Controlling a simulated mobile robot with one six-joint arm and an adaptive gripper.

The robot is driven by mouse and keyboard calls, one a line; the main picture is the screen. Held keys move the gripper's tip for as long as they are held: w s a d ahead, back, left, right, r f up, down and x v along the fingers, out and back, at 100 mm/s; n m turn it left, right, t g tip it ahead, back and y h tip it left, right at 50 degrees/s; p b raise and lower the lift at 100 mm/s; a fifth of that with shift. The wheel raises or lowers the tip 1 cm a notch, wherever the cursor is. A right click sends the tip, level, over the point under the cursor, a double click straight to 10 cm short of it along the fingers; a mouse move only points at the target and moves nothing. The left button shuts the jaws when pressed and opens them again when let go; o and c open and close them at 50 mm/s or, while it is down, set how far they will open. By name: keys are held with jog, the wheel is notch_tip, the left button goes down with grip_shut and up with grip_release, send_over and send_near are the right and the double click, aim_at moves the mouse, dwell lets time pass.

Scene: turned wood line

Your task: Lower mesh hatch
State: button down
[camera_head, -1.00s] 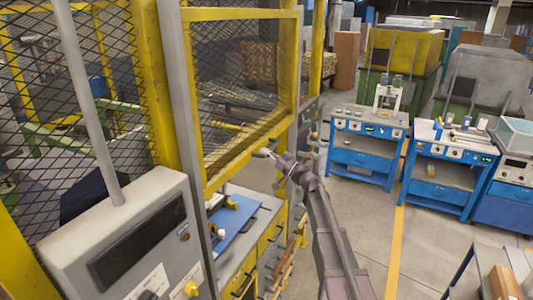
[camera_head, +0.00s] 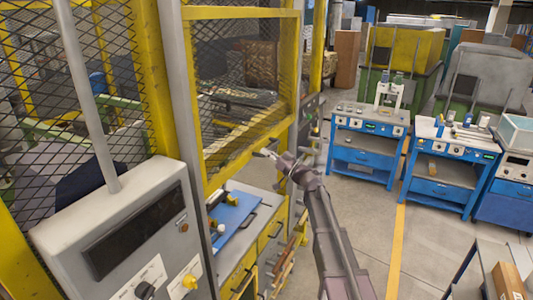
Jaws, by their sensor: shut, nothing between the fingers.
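The mesh hatch (camera_head: 243,75) is a yellow-framed wire panel between grey upright rails. It stands raised, its lower yellow bar (camera_head: 235,163) above an opening. Below it, a worktop holds a blue mat (camera_head: 232,218) with small white and yellow parts on it. My gripper (camera_head: 262,153) is at the right part of the hatch's lower bar, at the end of my arm coming from the lower right. It looks shut and holds nothing. Whether its fingertips touch the bar cannot be told.
A grey control box (camera_head: 120,245) with a dark display and knobs stands at the front left, beside a mesh fence (camera_head: 40,90). Blue workbenches (camera_head: 367,145) stand at the right. The floor with a yellow line (camera_head: 397,240) is clear between them and my arm.

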notch_tip(320, 180, down, 48)
jog(key=b, duration=4.7)
jog(key=shift+s+r, duration=0.1)
jog(key=shift+s, duration=0.05)
jog(key=shift+r, duration=0.15)
notch_tip(320, 180, up, 4)
jog(key=w+p, duration=0.1)
jog(key=p, duration=0.4)
jog(key=b+v, duration=0.4)
jog(key=v, duration=0.6)
jog(key=shift+d, duration=0.25)
